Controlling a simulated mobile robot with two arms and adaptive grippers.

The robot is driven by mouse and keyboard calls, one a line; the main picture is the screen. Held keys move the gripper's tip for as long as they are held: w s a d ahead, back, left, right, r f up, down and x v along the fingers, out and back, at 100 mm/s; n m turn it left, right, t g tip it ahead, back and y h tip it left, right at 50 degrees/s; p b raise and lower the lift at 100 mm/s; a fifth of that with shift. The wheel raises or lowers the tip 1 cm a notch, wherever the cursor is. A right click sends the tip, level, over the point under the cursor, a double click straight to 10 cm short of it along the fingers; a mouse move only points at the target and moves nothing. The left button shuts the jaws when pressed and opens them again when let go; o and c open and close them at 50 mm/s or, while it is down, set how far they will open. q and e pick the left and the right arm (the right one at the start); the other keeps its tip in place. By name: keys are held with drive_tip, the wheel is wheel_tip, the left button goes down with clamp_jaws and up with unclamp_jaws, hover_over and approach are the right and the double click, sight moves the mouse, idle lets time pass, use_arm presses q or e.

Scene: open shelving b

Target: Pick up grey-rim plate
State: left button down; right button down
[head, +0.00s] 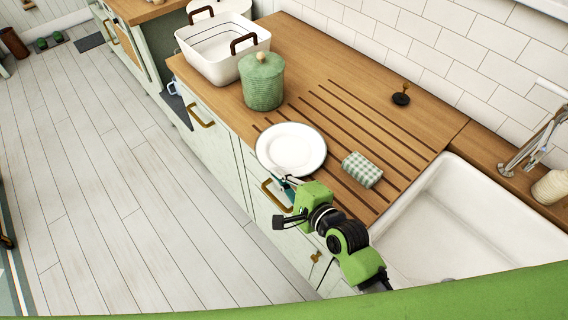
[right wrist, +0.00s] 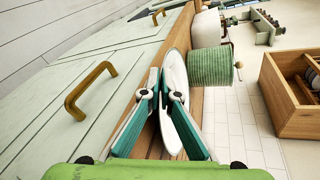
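The grey-rim plate (head: 291,149) is white with a thin darker rim and lies on the wooden counter (head: 375,143), close to its front edge. It also shows nearly edge-on in the right wrist view (right wrist: 175,72). My right gripper (head: 290,183) is at the plate's near rim in the head view. In the right wrist view its two teal fingers (right wrist: 161,97) are apart, one on each side of the plate's rim. Firm contact does not show, and part of the plate is hidden behind one finger. My left gripper is in neither view.
A green lidded canister (head: 261,82) stands behind the plate, and a white bin with brown handles (head: 214,52) is beyond it. A checkered sponge (head: 362,169) lies right of the plate. The white sink (head: 470,225) is at the right. Brass drawer handles (head: 275,196) stick out below the counter.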

drive_tip(key=s+a+r+p, duration=0.5)
drive_tip(key=s+r+p, duration=0.7)
drive_tip(key=s+r, duration=0.1)
drive_tip(key=w+d+f+n+y+b, duration=0.1)
drive_tip(key=w+d+f+b, duration=0.25)
drive_tip(key=d, duration=0.25)
drive_tip(key=w+d+f+b, duration=0.2)
drive_tip(key=w+d+b, duration=0.15)
drive_tip(key=d, duration=0.25)
drive_tip(key=s+d+r+n+g+y+b, duration=0.3)
drive_tip(key=d+r+n+g+b, duration=0.1)
drive_tip(key=d+r+b, duration=0.3)
drive_tip(key=shift+d+r+y, duration=0.4)
drive_tip(key=shift+d+r, duration=0.35)
drive_tip(key=shift+d, duration=0.15)
drive_tip(key=shift+s, duration=0.1)
